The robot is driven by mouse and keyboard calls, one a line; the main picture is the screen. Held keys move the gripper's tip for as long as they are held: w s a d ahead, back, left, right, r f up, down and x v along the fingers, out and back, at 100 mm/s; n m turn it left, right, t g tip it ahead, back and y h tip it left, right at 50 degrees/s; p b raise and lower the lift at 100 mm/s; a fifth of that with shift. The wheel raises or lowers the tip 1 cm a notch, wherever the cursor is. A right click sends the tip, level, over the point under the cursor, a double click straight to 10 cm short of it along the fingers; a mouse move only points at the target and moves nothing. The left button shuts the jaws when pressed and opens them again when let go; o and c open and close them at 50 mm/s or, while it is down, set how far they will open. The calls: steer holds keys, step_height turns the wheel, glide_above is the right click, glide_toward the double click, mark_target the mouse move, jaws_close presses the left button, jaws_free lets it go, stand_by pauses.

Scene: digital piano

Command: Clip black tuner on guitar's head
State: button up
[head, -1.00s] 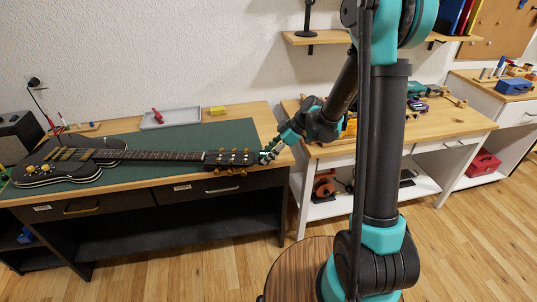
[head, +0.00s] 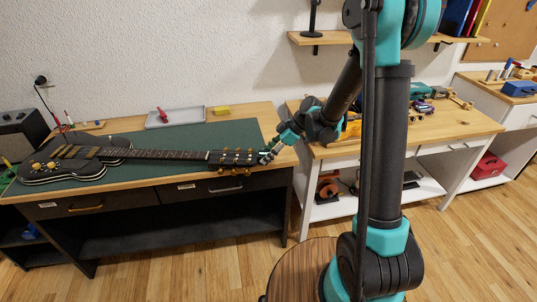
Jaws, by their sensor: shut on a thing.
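A black electric guitar (head: 75,160) lies on the green mat of the left workbench, its neck pointing right. Its head (head: 235,158), with gold tuning pegs, lies near the bench's right end. My gripper (head: 266,156) is just right of the head, low over the bench edge. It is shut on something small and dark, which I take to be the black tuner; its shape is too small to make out. I cannot tell whether it touches the head.
The green mat (head: 215,133) has free room behind the neck. A second wooden workbench (head: 440,128) with tools stands to the right. An amplifier (head: 22,132) is at far left.

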steer(key=shift+a, duration=0.75)
steer(key=o, duration=1.2)
steer(key=shift+v, duration=2.5)
steer(key=shift+d+r, duration=0.1)
steer(key=v, duration=1.1)
steer(key=shift+d+r, duration=0.2)
steer(key=shift+r, duration=0.15)
